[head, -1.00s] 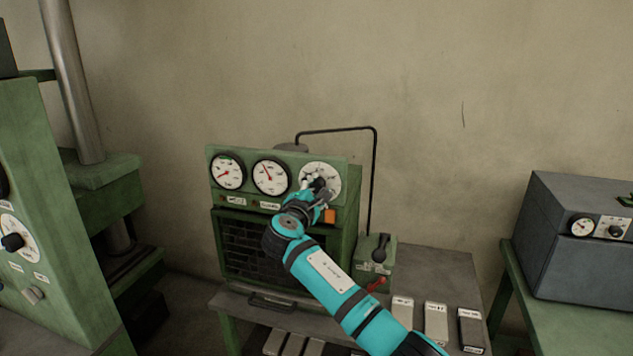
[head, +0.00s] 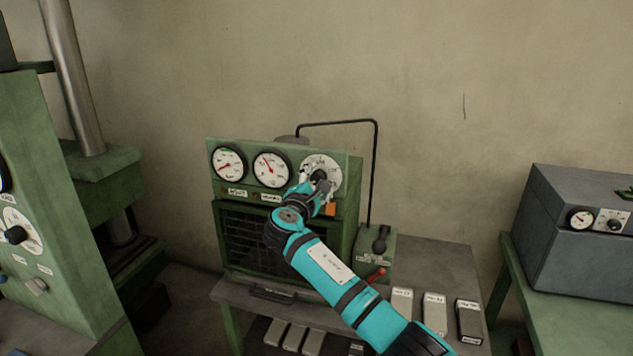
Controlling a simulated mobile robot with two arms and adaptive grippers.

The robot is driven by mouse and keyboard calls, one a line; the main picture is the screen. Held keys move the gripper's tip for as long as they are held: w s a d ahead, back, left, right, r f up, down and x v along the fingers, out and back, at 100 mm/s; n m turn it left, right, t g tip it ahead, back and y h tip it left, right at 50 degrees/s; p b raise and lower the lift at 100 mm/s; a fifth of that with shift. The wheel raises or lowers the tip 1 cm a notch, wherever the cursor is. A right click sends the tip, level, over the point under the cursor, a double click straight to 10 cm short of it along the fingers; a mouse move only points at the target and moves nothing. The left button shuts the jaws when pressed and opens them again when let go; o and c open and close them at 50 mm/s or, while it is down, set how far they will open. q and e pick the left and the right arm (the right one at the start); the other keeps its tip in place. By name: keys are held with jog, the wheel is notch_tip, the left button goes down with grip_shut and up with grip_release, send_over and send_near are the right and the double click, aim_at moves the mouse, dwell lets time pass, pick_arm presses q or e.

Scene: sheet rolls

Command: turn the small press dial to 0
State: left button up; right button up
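The small press (head: 350,225) is a green cabinet with two white gauges (head: 228,163) and, at the right of its panel, a round white dial (head: 331,166) with a dark knob (head: 319,177). My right gripper (head: 315,180) is at the dial, its fingers around or against the knob. The gripper and wrist cover the dial's lower part, so the setting cannot be read. I cannot tell whether the fingers are closed on the knob. My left gripper is not in view.
A green lever box (head: 372,250) with a red handle stands right of the press. Several grey blocks (head: 435,312) lie at the table's front right. A larger green machine (head: 45,215) stands at left, a grey box (head: 585,245) at right. A bent black pipe (head: 375,180) rises behind.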

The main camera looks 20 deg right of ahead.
jog(key=v, duration=1.2)
